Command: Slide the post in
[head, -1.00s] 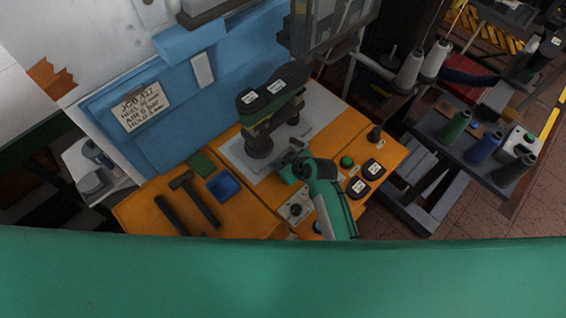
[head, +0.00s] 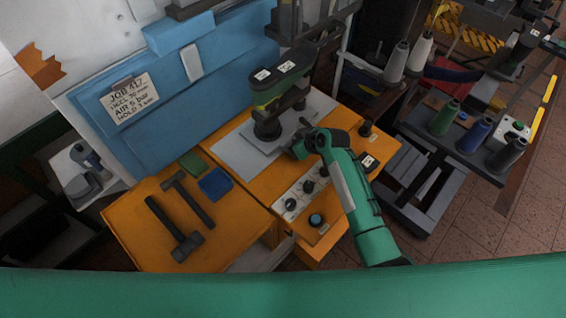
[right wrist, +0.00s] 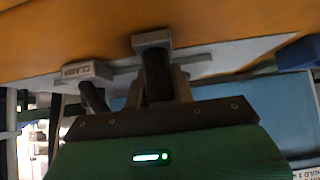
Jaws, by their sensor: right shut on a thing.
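My right gripper (head: 302,142) is at the front right of the dark press-like machine (head: 268,124), low over the grey plate (head: 238,158). A dark lever with a grey CLAMP label (right wrist: 88,72) stands just left of the fingers there. A dark upper arm with white labels (head: 285,75) hangs over the plate. My left gripper is not in view.
Two hammers (head: 188,200), a blue tray (head: 215,184) and a green pad (head: 193,162) lie on the orange bench (head: 135,215). Knobs (head: 308,186) line the front edge. A blue panel (head: 170,95) stands behind. Thread spools (head: 443,118) stand on a cart at right.

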